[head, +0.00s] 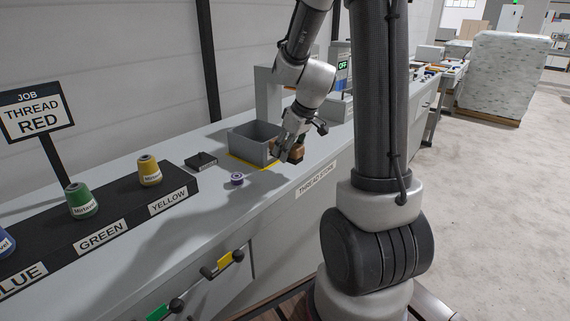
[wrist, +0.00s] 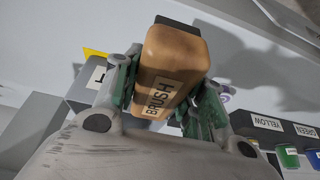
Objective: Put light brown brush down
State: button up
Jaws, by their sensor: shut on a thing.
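The light brown brush (wrist: 171,62) is a rounded block lettered BRUSH with a dark edge at its far end. My gripper (wrist: 165,88) is shut on it, with green-padded fingers on both sides. In the head view the brush (head: 297,152) is at my gripper (head: 288,146), by the counter's front edge and just right of the grey bin. Whether the brush touches the counter (head: 210,203) is hard to tell.
A grey open bin (head: 243,149) stands on a yellow-marked area. A small purple spool (head: 237,179) and a dark flat box (head: 201,161) lie left of it. Green (head: 82,202) and yellow (head: 149,171) cones stand on a labelled black rack. Counter between spool and front edge is clear.

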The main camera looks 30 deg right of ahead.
aim_at(287, 172)
jog(key=shift+f, duration=2.4)
jog(key=shift+f, duration=0.2)
jog(key=o, duration=0.9)
